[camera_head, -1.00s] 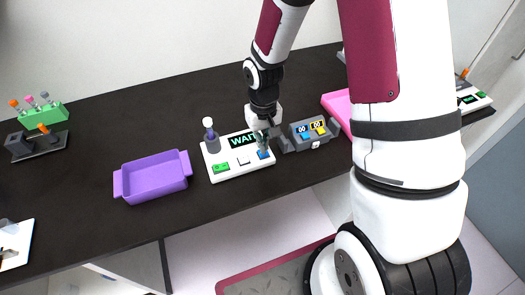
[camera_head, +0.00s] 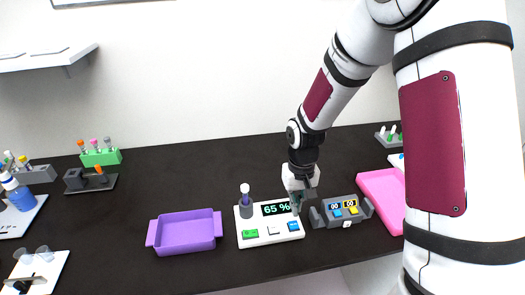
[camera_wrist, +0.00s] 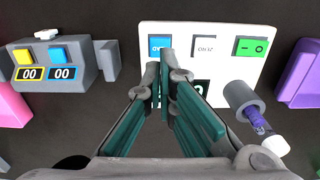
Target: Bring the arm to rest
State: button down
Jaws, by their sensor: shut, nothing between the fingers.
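My gripper (camera_head: 297,200) is shut and empty, just above the right part of the white cell processor panel (camera_head: 262,241). In the wrist view my gripper (camera_wrist: 166,68) points at the panel (camera_wrist: 262,31), its fingertips close to the blue button (camera_wrist: 157,45). I cannot tell whether they touch it. The panel's screen (camera_head: 276,208) reads 65 %. A purple-filled tube with a white cap stands in the grey holder (camera_head: 246,210) at the panel's left; the holder (camera_wrist: 238,96) also shows in the wrist view.
A grey device with two 00 displays (camera_head: 341,212) stands right of the panel, beside a pink tray (camera_head: 384,190). A purple tray (camera_head: 186,233) lies to the left. A green tube rack (camera_head: 101,157) stands at the far left. The dark table behind the purple tray is clear.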

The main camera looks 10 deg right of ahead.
jog(key=s+r+t+b, duration=0.1)
jog(key=s+r, duration=0.1)
jog(key=r, duration=0.7)
jog(key=s+r+t, duration=0.1)
jog(key=s+r, duration=0.2)
jog(key=r, duration=0.5)
jog(key=s+r+t+b, duration=0.1)
jog(key=s+r+t, duration=0.2)
jog(key=s+r, duration=0.6)
jog(key=s, duration=0.4)
jog(key=shift+r+t, duration=0.25)
jog(key=shift+t, duration=0.05)
dwell(0.7)
dwell(1.2)
